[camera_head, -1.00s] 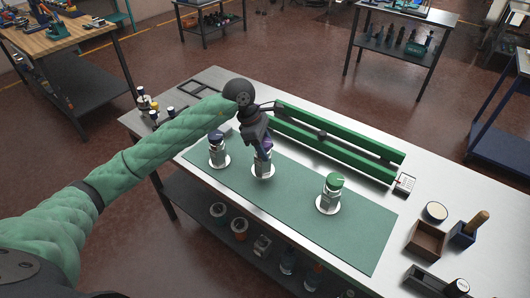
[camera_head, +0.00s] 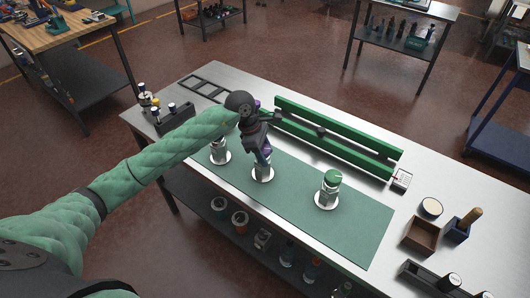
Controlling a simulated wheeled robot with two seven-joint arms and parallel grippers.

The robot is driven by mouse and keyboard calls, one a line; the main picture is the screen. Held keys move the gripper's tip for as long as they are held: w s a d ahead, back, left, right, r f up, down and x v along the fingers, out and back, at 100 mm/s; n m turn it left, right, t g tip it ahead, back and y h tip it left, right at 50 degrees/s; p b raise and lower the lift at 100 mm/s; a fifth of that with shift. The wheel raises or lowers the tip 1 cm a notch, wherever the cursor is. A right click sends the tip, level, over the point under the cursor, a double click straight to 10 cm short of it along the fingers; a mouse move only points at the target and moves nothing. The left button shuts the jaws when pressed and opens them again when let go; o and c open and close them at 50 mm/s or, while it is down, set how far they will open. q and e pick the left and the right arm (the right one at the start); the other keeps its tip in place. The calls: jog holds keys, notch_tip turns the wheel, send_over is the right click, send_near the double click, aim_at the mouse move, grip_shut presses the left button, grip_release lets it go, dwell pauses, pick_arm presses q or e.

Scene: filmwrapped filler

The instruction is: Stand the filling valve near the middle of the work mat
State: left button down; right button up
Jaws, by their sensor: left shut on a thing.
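The green work mat (camera_head: 300,222) lies on the steel bench with three white discs in a row. A silvery filling valve with a purple part near its top (camera_head: 263,171) stands upright at the middle disc. My left gripper (camera_head: 263,159) points down and is shut on its top; the fingers partly hide it. I cannot tell whether its base touches the disc. A second silvery fitting (camera_head: 220,154) stands on the left disc, its top hidden by my left arm. A green-topped fitting (camera_head: 329,188) stands upright on the right disc. My right gripper is not in view.
A long green two-rail rack (camera_head: 335,140) lies behind the mat. A brown box (camera_head: 421,236), a blue holder (camera_head: 458,229) and a round tin (camera_head: 431,207) stand at the right. A dark holder (camera_head: 174,119) and an open black frame (camera_head: 205,88) are at the left.

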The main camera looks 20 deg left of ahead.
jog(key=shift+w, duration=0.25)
pick_arm(q)
jog(key=c, duration=0.7)
grip_release()
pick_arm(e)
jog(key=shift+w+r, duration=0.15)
pick_arm(q)
jog(key=shift+r, duration=0.1)
jog(key=shift+a+r+b, duration=0.15)
jog(key=shift+r+b, duration=0.15)
jog(key=shift+r, duration=0.05)
jog(key=b+v, duration=0.2)
jog(key=v, duration=0.1)
jog(key=shift+a+r, duration=0.2)
jog(key=shift+r, duration=0.1)
jog(key=b+v, duration=0.2)
jog(key=v, duration=0.5)
jog(key=shift+r, duration=0.25)
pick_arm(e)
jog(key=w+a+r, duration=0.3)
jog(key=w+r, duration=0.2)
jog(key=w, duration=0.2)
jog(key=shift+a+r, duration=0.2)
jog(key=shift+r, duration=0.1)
